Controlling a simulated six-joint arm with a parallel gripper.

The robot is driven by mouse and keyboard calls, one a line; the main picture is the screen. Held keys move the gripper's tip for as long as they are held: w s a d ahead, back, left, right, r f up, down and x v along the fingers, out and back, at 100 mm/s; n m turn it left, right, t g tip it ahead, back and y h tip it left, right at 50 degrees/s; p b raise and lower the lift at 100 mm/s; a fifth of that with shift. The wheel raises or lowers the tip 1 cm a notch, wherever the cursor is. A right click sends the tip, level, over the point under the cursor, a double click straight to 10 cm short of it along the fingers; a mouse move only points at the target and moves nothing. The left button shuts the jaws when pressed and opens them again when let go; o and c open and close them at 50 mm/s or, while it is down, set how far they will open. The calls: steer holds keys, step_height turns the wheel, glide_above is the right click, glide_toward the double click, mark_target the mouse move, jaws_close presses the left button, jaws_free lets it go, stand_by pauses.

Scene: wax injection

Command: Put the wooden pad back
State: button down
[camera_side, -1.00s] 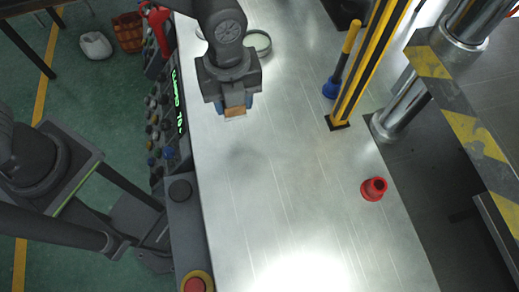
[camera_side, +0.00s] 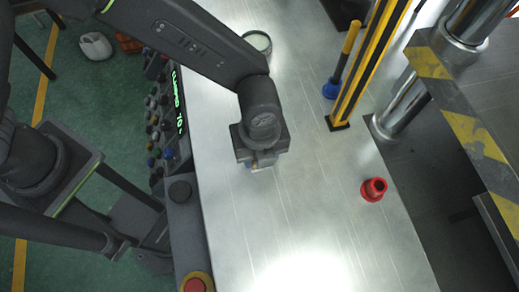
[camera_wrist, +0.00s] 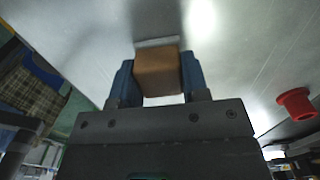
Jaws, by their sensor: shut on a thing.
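The wooden pad (camera_wrist: 158,74) is a small brown block with a pale strip along its far edge. It sits between the two blue fingers of my gripper (camera_wrist: 158,80) in the wrist view, and the gripper is shut on it. In the side view my gripper (camera_side: 261,165) is over the middle of the metal table (camera_side: 300,215). There the pad is mostly hidden under the gripper. I cannot tell how far the pad is from the tabletop.
A red cup-like part (camera_side: 373,189) stands to the right on the table. A yellow-and-black post (camera_side: 365,70) and a blue-ended plunger (camera_side: 332,88) stand behind. A round dish (camera_side: 257,42) is at the back. A control panel (camera_side: 165,115) lines the left edge. The table's front is clear.

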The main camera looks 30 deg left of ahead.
steer(key=c, duration=0.6)
jaws_free()
steer(key=shift+f, duration=0.15)
